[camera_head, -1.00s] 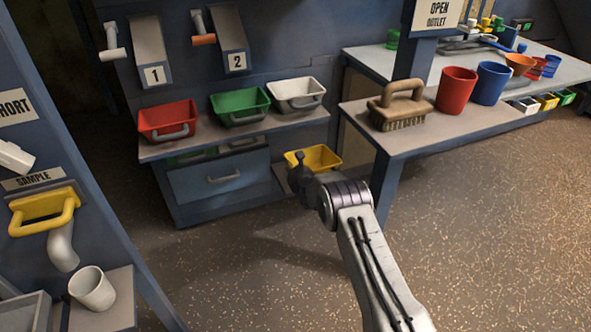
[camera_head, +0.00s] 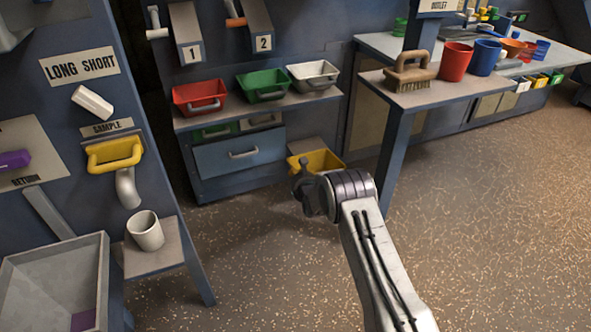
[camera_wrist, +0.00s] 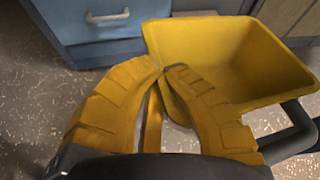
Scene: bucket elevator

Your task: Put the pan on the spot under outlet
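The yellow pan (camera_head: 325,160) is off the floor at the end of my arm, in front of the low grey stand beside the cabinet. In the wrist view the pan (camera_wrist: 235,50) is empty, with a dark handle (camera_wrist: 295,132) at its lower right. My gripper (camera_wrist: 166,70) has yellow fingers whose tips come together at the pan's near left wall, pinching it. In the head view my gripper (camera_head: 308,172) partly covers the pan. Outlet 1 (camera_head: 187,30) and outlet 2 (camera_head: 255,22) are chutes on the back panel. An outlet sign (camera_head: 438,6) is cut off at the top.
Red (camera_head: 200,97), green (camera_head: 262,86) and white (camera_head: 313,75) pans fill the shelf below the chutes. A brush (camera_head: 408,72), red cup (camera_head: 455,62) and blue cup (camera_head: 485,57) stand on the right bench. A white cup (camera_head: 145,231) is at left. The floor is open.

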